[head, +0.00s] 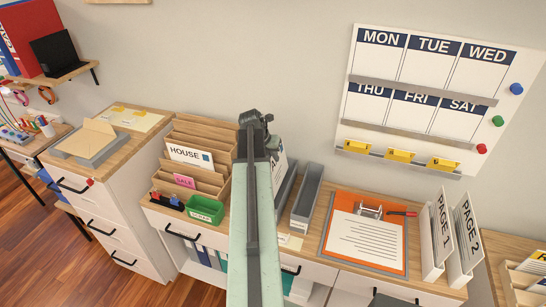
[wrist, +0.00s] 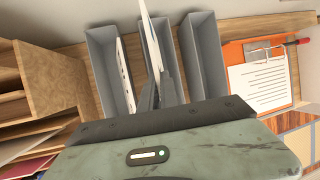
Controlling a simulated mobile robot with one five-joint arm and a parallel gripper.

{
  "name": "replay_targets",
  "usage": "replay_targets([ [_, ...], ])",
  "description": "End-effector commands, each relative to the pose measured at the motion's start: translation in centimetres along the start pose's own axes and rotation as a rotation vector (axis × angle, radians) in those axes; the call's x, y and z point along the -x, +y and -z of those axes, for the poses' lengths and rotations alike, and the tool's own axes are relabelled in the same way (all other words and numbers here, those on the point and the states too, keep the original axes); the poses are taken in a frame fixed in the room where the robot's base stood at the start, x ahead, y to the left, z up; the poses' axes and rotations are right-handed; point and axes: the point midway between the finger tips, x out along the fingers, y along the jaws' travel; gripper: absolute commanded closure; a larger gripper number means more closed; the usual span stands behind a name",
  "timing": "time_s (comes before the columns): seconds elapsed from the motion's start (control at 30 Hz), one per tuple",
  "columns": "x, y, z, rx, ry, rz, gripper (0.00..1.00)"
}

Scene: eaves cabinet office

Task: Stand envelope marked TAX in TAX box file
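My gripper (wrist: 160,88) appears shut on a thin white envelope (wrist: 152,35), seen edge-on in the wrist view. It is over the middle of three narrow grey box files; the middle box file (wrist: 139,70) is partly behind my fingers. The left box file (wrist: 103,75) has a white marked card or envelope (wrist: 124,70) standing in it. The right box file (wrist: 207,60) looks empty. In the head view my arm hides the gripper tips; a white envelope edge (head: 280,168) shows beside it. I cannot read the envelope's marking or the box labels.
A wooden sorter (head: 203,150) with a HOUSE envelope (head: 190,156) and a green SCRAP tray (head: 206,209) stands left of my arm. An orange board (head: 366,232) with paper and PAGE 1 and PAGE 2 stands (head: 440,235) are right. A weekday board (head: 430,85) hangs above.

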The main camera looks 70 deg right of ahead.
Motion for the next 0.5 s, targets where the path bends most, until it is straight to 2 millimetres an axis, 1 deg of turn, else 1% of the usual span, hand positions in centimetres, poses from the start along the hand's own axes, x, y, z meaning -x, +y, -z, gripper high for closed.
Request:
replay_targets([
  [0.03,-1.1,0.3,0.5,0.0,0.0,0.0,1.0],
  [0.5,-6.0,1.5,2.5,0.001,0.0,0.0,1.0],
])
